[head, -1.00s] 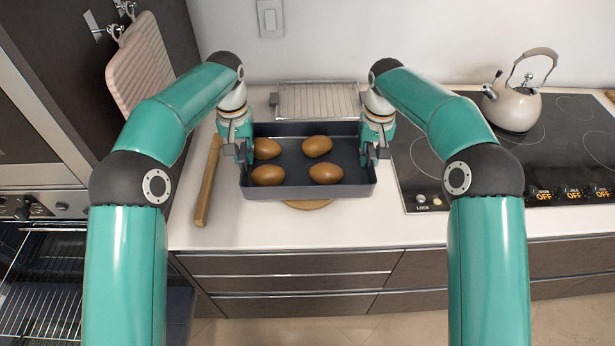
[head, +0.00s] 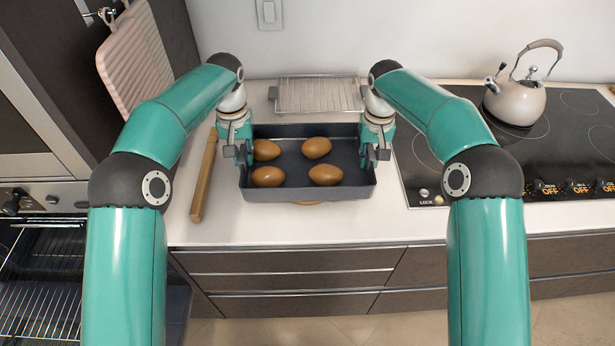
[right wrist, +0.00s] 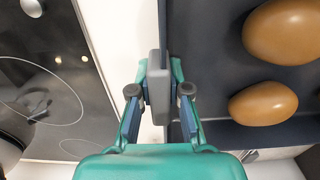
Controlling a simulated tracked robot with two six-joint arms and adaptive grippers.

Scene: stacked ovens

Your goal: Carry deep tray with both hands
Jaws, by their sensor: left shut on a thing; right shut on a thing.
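The deep tray (head: 310,194) is a dark grey rectangular pan with several brown egg-shaped items (head: 326,175) lying in it. In the head view it is level over the white counter. My left gripper (head: 243,157) is shut on the tray's left side wall. My right gripper (head: 374,157) is shut on its right side wall. The right wrist view shows the right gripper (right wrist: 160,105) with its fingers on both sides of the tray's wall, and two of the brown items (right wrist: 263,103) inside. The fingertips of the left gripper are partly hidden by the tray rim.
A wire rack (head: 318,95) lies behind the tray. A wooden rolling pin (head: 204,178) lies left of it. A black cooktop (head: 560,150) with a kettle (head: 514,102) is at right. An open oven with a rack (head: 40,285) is at lower left. A pink board (head: 142,60) hangs at left.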

